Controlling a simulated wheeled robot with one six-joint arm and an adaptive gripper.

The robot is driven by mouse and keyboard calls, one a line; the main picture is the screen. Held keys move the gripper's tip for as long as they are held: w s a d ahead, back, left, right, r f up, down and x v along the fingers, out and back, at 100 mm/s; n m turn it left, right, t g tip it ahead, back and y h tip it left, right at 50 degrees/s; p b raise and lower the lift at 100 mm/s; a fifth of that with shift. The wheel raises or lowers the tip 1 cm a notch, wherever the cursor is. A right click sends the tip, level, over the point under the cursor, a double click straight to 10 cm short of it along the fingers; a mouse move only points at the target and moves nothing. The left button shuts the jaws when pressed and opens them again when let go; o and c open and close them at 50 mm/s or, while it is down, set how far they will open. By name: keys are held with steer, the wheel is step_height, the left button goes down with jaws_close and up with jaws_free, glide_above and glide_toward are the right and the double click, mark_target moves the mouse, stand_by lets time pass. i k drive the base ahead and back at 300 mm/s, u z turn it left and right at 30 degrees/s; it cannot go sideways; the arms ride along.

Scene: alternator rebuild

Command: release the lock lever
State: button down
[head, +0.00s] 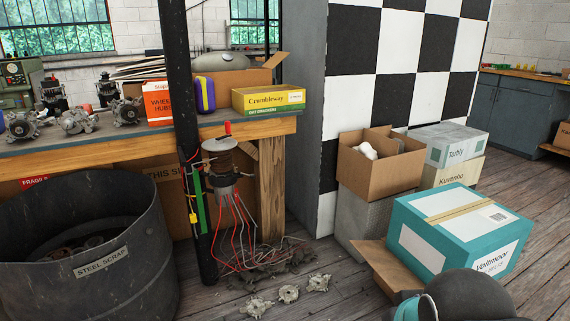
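I see no part that I can surely name as the lock lever. A small red handle (227,128) stands up on top of a cylindrical brown and grey device (221,166) beside the dark post, in front of the workbench. Red and white wires hang from this device to the floor. Whether the red handle is the lock lever, and whether it is locked, I cannot tell. A dark grey rounded arm link (470,298) with a teal cap, seemingly mine, shows at the bottom right. My gripper is not in view.
A dark post (180,130) stands before the wooden workbench (60,147). A steel scrap bin (157,225) is at lower left. Metal parts (289,293) lie on the floor. A teal box (410,218) and an open carton (372,178) stand right. Some floor is clear at centre.

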mark_target(252, 176)
steer(key=z, duration=0.05)
steer(key=i, duration=0.7)
steer(key=u, duration=0.5)
steer(key=i, duration=0.55)
steer(key=u, duration=0.45)
